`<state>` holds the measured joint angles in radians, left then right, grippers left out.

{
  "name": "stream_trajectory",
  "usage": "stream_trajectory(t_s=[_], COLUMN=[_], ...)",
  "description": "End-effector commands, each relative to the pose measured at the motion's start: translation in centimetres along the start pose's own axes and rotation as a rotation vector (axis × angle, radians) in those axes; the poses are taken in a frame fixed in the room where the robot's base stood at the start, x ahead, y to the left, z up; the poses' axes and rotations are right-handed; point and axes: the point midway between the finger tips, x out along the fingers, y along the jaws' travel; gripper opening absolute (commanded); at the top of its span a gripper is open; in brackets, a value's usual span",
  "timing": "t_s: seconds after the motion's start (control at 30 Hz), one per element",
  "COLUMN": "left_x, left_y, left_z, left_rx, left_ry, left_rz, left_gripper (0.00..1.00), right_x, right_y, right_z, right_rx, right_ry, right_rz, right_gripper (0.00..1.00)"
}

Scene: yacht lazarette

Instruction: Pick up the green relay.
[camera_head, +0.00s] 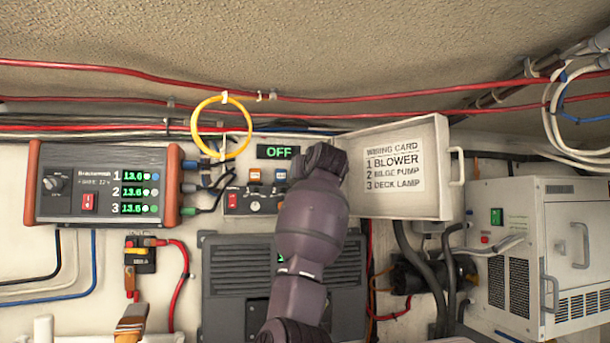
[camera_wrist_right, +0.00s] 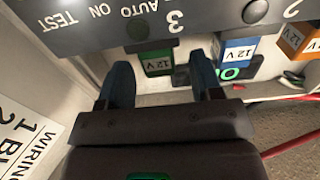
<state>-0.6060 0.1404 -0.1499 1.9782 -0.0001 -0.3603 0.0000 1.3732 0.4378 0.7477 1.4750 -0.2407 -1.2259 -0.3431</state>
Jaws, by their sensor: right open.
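In the right wrist view, which is upside down, the green relay (camera_wrist_right: 155,63), marked 12 V, sits at position 3 of the grey switch panel (camera_wrist_right: 90,28). My right gripper (camera_wrist_right: 160,66) is open, with one dark blue finger on each side of the green relay. I see a gap on both sides, and I cannot tell how deep the fingers reach. In the head view my right arm hides the green relay and the gripper at the panel (camera_head: 245,209). My left gripper is not in view.
A blue relay (camera_wrist_right: 237,52) stands close beside one finger, and an orange relay (camera_wrist_right: 298,42) is beyond it. The open door (camera_head: 430,205) with the wiring card is right of my arm. A yellow cable loop (camera_head: 249,130) hangs upper left, with red cables above.

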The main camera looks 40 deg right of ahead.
Motion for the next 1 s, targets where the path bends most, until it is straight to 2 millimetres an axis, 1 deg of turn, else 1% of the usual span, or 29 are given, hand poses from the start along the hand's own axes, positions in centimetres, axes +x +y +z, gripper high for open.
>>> stream_trajectory(t_s=[0.03,0.17,0.43,0.77,0.8,1.0], left_x=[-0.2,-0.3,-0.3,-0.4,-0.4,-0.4], left_y=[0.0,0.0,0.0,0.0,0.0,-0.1], left_z=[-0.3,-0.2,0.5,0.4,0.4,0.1], left_rx=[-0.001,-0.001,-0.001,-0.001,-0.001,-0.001], left_ry=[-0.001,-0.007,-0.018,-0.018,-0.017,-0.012], left_rz=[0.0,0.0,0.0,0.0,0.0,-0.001], left_gripper=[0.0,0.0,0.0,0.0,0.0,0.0], right_x=[0.6,1.6,1.7,1.7,1.7,1.7], right_y=[0.0,-0.1,0.0,0.0,0.0,0.0], right_z=[-0.2,-0.1,0.0,0.0,0.0,0.0], right_rx=[0.0,-0.002,-0.002,-0.001,-0.001,-0.001], right_ry=[-0.001,0.0,0.001,0.001,0.001,0.001], right_rz=[-0.001,0.0,0.0,0.0,0.0,0.0], right_gripper=[0.6,0.6,0.6,0.09,0.07,0.06])
